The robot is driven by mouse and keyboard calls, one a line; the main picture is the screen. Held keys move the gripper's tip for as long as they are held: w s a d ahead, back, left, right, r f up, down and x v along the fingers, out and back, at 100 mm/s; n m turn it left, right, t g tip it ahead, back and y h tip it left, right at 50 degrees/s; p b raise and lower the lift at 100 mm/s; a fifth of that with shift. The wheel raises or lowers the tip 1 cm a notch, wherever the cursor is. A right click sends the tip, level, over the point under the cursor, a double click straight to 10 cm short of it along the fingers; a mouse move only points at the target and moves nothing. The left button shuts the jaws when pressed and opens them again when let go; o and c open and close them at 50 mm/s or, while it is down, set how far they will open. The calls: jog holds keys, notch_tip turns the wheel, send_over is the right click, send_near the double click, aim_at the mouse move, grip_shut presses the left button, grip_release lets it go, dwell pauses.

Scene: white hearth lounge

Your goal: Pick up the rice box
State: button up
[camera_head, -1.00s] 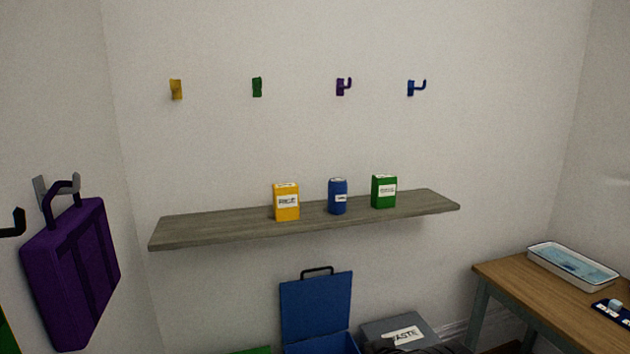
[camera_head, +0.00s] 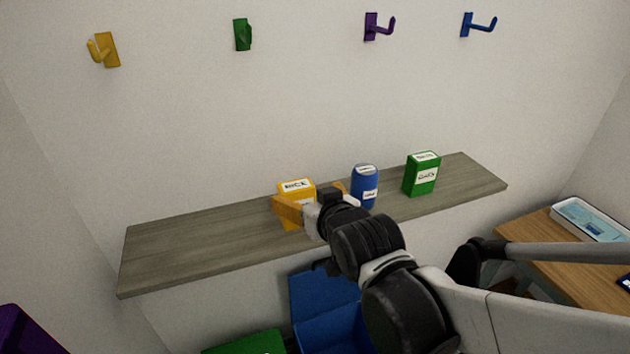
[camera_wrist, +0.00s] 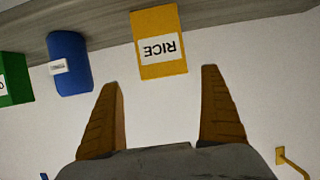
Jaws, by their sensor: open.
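The rice box (camera_head: 297,187) is a yellow box with a white RICE label, standing upright on the grey wooden shelf (camera_head: 180,249). In the head view my gripper (camera_head: 312,200) is in front of it and hides much of its lower part. In the wrist view, which is upside down, the rice box (camera_wrist: 158,42) lies ahead of and between the two orange-brown fingers of my gripper (camera_wrist: 165,95). The fingers are open, with nothing between their tips. A gap shows between the fingertips and the box.
A blue can (camera_head: 364,185) stands just right of the rice box, and a green box (camera_head: 422,175) stands farther right. Coloured hooks (camera_head: 243,35) are on the wall above. The shelf's left part is bare. A blue bin (camera_head: 325,300) is below.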

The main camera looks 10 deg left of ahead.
aim_at(299, 193)
jog(key=x, duration=0.2)
jog(key=b+x, duration=0.1)
jog(key=x, duration=0.2)
jog(key=shift+a+f, duration=0.2)
jog(key=shift+a, duration=0.2)
jog(key=shift+w+a+f+b, duration=0.1)
jog(key=shift+w+a+b, duration=0.05)
jog(key=shift+w+b, duration=0.15)
jog(key=shift+c, duration=0.3)
jog(key=c, duration=1.1)
